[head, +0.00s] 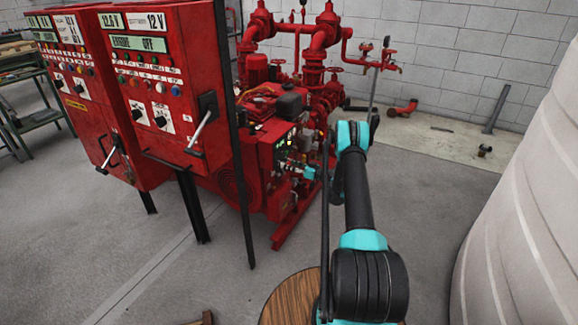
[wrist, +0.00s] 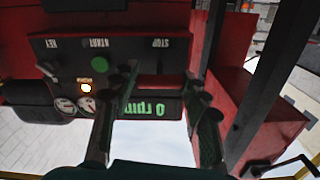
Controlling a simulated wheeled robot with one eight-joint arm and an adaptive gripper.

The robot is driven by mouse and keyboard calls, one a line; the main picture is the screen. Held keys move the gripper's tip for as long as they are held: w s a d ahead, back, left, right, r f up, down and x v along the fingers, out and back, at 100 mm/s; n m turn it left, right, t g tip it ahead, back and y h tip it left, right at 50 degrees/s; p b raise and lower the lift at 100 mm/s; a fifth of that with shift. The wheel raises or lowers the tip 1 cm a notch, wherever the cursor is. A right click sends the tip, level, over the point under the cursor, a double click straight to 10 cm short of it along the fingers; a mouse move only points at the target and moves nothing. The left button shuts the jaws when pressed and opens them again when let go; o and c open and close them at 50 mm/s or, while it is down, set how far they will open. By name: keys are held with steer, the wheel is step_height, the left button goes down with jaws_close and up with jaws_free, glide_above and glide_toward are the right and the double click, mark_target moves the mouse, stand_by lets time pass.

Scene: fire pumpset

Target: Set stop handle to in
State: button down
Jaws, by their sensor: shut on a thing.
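The engine control panel (wrist: 60,48) fills the upper middle of the wrist view, upside down, with KEY, START and STOP labels. The stop handle (wrist: 162,82), a red bar by the STOP label, lies between the two dark fingers of my gripper (wrist: 163,80). The fingers stand apart and are shut on it; their exact contact is dark and hard to see. In the head view, my gripper (head: 312,172) is at the small lit panel (head: 284,150) on the red engine. The handle cannot be made out there.
Two red control cabinets (head: 160,90) stand left of the engine. A pale tank (head: 520,200) is at the right. Floor between is open.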

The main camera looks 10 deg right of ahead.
steer(key=shift+x, duration=1.35)
steer(key=c, duration=0.8)
jaws_free()
steer(key=shift+d, duration=0.1)
steer(key=v, duration=1.1)
steer(key=shift+s+d, duration=0.3)
